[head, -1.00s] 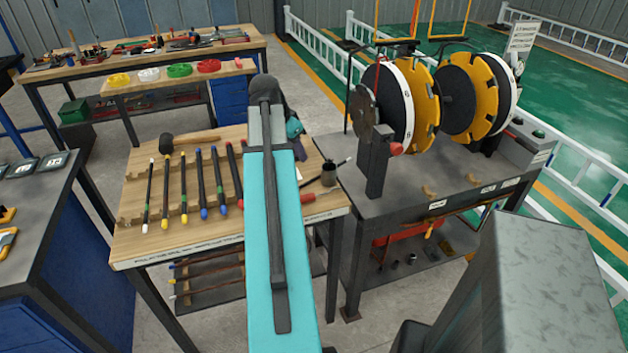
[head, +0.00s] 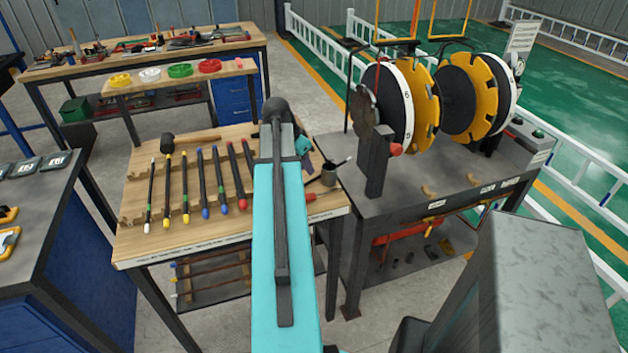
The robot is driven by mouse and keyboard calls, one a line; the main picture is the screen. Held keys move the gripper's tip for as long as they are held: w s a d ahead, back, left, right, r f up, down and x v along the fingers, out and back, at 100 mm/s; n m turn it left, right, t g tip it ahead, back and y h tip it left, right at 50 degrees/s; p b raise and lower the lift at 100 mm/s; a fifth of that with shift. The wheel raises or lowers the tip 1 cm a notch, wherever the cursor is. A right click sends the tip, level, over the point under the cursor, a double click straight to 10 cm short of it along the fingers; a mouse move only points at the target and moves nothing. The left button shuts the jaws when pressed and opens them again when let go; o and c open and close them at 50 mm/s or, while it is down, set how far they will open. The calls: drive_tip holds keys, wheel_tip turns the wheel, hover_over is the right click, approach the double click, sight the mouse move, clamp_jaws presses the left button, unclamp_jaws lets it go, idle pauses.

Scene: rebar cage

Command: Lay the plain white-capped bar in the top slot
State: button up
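The plain white-capped bar (head: 151,194) is the leftmost of a row of dark bars on the wooden table, lying in notched wooden racks. The fixture has two upright yellow notched discs, a near one (head: 427,105) and a far one (head: 488,95), facing each other on a grey bench. Slots open around their rims, including at the top; I see no bar across them. My teal arm reaches forward over the wooden table's right part. My gripper is hidden behind the arm, so I cannot see its fingers.
Bars with yellow, blue and red ends lie right of the white one. A mallet (head: 170,145) lies behind them. A small pot with a brush (head: 328,175) stands at the wooden table's right edge, beside the grey bench (head: 415,200). Coloured rings lie on a rear table.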

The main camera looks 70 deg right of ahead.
sight(313, 179)
drive_tip(key=shift+p+x, duration=1)
drive_tip(key=shift+x, duration=1.65)
drive_tip(key=shift+s+a, duration=0.1)
clamp_jaws()
